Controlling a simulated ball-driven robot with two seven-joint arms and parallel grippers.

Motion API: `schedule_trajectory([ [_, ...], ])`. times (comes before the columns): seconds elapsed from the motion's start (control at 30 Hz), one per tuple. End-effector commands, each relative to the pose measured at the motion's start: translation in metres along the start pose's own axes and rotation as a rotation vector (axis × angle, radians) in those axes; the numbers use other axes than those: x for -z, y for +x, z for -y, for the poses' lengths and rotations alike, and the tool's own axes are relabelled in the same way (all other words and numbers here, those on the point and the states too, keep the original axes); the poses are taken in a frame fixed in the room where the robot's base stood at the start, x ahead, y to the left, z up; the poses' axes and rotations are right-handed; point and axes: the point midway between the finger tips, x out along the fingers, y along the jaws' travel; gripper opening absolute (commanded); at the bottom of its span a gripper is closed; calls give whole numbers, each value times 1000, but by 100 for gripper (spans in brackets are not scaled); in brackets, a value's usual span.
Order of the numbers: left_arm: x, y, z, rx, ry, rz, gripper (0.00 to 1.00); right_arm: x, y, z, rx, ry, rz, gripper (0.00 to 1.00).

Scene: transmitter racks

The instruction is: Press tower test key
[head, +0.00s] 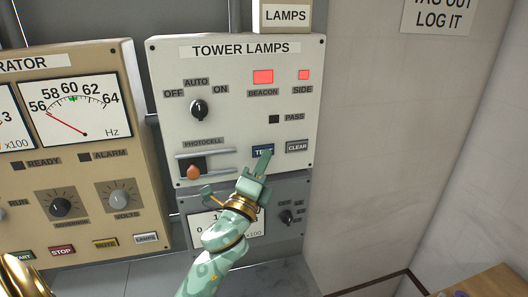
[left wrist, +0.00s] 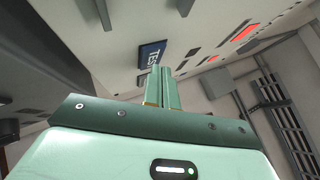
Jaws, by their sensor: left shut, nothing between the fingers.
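The blue TEST key (head: 257,149) is on the pale TOWER LAMPS panel (head: 225,65), left of the grey CLEAR key (head: 297,147). My left gripper (head: 265,158) is shut and empty, with its fingertips in front of the TEST key, covering part of its label. In the left wrist view the shut fingers (left wrist: 164,76) end close by the TEST key (left wrist: 151,54); I cannot tell whether they touch it. The BEACON lamp (head: 263,77) and the SIDE lamp (head: 304,75) are lit red. The PASS lamp (head: 274,119) is dark. My right gripper is not seen.
The AUTO selector knob (head: 198,109) and the photocell slider with an orange knob (head: 193,172) are on the same panel. A tan generator panel (head: 95,150) stands to the left. A lower meter panel (head: 285,216) is partly behind my left arm.

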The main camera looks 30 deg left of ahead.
Motion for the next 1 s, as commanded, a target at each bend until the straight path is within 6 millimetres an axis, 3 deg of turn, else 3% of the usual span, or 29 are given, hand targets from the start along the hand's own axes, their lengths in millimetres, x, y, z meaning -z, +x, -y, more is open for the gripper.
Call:
schedule_trajectory([
  [1.0, -3, 4, -3, 0, 1, 0, 0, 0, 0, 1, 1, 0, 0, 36],
])
